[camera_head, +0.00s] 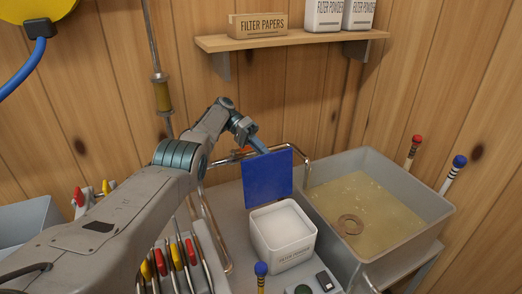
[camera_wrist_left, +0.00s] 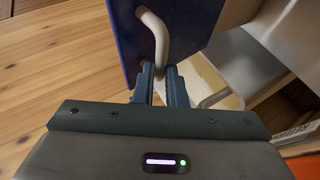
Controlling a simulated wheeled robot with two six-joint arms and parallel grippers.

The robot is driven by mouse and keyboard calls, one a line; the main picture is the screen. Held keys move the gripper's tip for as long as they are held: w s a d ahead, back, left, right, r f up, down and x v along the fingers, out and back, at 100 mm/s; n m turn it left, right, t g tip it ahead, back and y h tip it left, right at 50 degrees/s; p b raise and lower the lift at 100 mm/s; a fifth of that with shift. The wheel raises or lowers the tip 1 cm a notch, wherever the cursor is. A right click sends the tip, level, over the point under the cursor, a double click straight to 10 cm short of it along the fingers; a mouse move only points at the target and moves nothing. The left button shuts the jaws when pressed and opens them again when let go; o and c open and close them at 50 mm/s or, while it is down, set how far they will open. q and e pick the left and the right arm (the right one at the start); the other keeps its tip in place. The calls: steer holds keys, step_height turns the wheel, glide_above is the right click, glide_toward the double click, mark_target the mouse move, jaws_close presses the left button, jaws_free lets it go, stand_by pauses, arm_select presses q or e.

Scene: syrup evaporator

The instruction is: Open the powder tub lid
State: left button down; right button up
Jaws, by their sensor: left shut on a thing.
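The powder tub (camera_head: 284,257) is a white square container labelled "FILTER POWDER", standing on the grey bench and full of white powder (camera_head: 280,222). Its blue lid (camera_head: 268,174) stands upright at the tub's back edge, so the mouth is uncovered. My left gripper (camera_head: 254,143) is at the lid's upper edge, on its far side. In the left wrist view the gripper (camera_wrist_left: 160,72) is shut on the pale looped handle (camera_wrist_left: 157,36) of the lid (camera_wrist_left: 184,22). The head view hides the handle. My right gripper is out of view.
A grey basin (camera_head: 425,216) with yellowish liquid and a brown ring (camera_head: 351,224) stands right of the tub. A metal rail (camera_head: 303,160) runs behind. Several coloured-handled tools stand at the left. A shelf (camera_head: 290,38) with boxes hangs above.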

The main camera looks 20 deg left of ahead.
arm_select(q)
steer(key=c, duration=1.6)
jaws_free()
steer(key=shift+s+d+f, duration=0.1)
steer(key=shift+s+f, duration=0.05)
steer(key=shift+f, duration=0.45)
steer(key=shift+s+d+f, duration=0.1)
steer(key=shift+s+f, duration=0.05)
steer(key=shift+f, duration=0.4)
steer(key=shift+c, duration=0.2)
steer(key=shift+o, duration=0.7)
steer(key=shift+w+a+f, duration=0.15)
steer(key=shift+w, duration=0.1)
steer(key=shift+w+r, duration=0.15)
steer(key=shift+r, duration=0.25)
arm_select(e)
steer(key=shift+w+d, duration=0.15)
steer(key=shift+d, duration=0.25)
arm_select(q)
steer(key=shift+a, duration=0.1)
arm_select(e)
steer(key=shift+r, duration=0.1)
